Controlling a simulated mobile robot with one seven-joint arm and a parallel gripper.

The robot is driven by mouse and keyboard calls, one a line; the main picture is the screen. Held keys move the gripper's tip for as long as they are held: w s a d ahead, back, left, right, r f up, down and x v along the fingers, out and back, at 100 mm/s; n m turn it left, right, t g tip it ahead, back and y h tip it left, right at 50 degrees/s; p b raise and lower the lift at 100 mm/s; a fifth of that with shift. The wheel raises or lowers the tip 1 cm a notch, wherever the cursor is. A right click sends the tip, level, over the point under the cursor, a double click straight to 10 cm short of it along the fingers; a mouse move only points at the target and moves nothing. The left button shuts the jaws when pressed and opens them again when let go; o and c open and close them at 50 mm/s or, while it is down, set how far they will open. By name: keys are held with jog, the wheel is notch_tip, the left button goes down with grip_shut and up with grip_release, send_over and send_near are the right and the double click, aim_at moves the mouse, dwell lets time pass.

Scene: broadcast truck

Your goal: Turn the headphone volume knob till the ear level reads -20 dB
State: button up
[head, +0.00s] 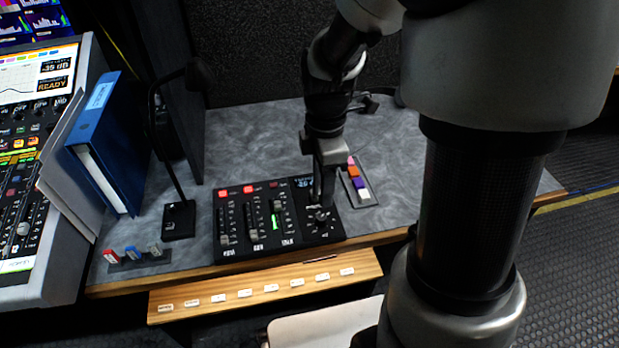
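A black control panel (262,241) with faders and lit buttons sits at the desk's front edge. A dark round knob (321,216) is at its right end. A small blue-lit display (303,183) is at the panel's top right, partly beside my gripper; its figures are too small to read surely. My gripper (319,203) points down just above or at the knob. Its fingers overlap the knob's far side, and I cannot tell whether they touch it or how far apart they are.
A console (40,180) at left has a screen (40,75) seeming to read -35 dB and READY. A blue binder (108,135), a microphone stand base (179,220) and coloured blocks (356,177) flank the panel. A labelled wooden strip (265,290) runs along the front.

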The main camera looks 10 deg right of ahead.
aim_at(321, 217)
notch_tip(321, 217, down, 10)
jog(key=shift+r+b, duration=0.15)
jog(key=shift+b, duration=1.1)
jog(key=shift+c, duration=0.4)
grip_shut()
jog(key=shift+m, duration=0.4)
jog(key=m+p, duration=0.1)
jog(key=m, duration=0.2)
jog(key=shift+r, duration=0.1)
jog(key=shift+m+p, duration=0.8)
jog(key=shift+m, duration=1.7)
